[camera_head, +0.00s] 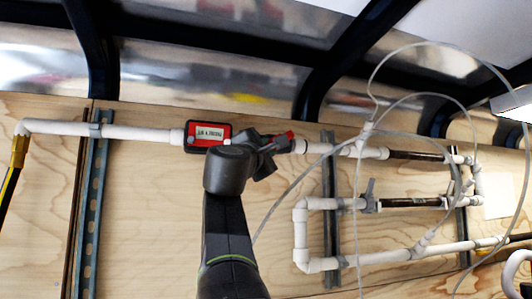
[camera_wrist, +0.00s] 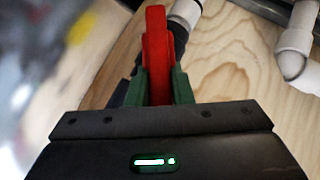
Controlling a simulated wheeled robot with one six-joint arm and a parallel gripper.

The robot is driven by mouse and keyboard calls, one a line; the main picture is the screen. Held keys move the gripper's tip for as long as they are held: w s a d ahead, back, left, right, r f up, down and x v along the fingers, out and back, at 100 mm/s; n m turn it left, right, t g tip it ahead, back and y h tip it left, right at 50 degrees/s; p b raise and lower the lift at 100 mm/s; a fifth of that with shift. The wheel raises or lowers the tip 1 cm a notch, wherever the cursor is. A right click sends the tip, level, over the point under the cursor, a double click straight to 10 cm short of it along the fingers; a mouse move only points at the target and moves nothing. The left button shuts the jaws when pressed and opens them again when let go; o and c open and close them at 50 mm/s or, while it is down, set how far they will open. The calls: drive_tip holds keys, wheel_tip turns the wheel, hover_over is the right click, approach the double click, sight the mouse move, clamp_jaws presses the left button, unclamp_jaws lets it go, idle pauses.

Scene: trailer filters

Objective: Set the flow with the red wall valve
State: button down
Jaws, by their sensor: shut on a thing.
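The red wall valve's handle (camera_wrist: 157,60) stands between the two green fingers of my gripper (camera_wrist: 160,88) in the wrist view. The fingers are shut on the handle from both sides. In the head view, a small red part of the valve (camera_head: 290,137) shows just right of my gripper (camera_head: 270,150), on the upper white pipe. My wrist and arm hide most of the valve body.
A red and black flow meter (camera_head: 207,135) sits on the upper white pipe (camera_head: 150,133), close left of my gripper. Pipe loops (camera_head: 302,235), a grey valve (camera_head: 369,195) and clear hoses (camera_head: 300,180) lie to the right. Dark frame bars (camera_head: 340,60) cross above.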

drive_tip(key=c, duration=1.3)
unclamp_jaws()
drive_tip(key=b+v, duration=0.4)
drive_tip(key=v, duration=0.9)
drive_tip(key=shift+s+a+f+b, duration=0.2)
drive_tip(key=shift+s+b, duration=0.1)
drive_tip(key=p+x, duration=0.4)
drive_tip(key=x, duration=1)
drive_tip(key=shift+s+p, duration=0.1)
drive_tip(key=shift+p, duration=0.3)
drive_tip(key=shift+s, duration=0.1)
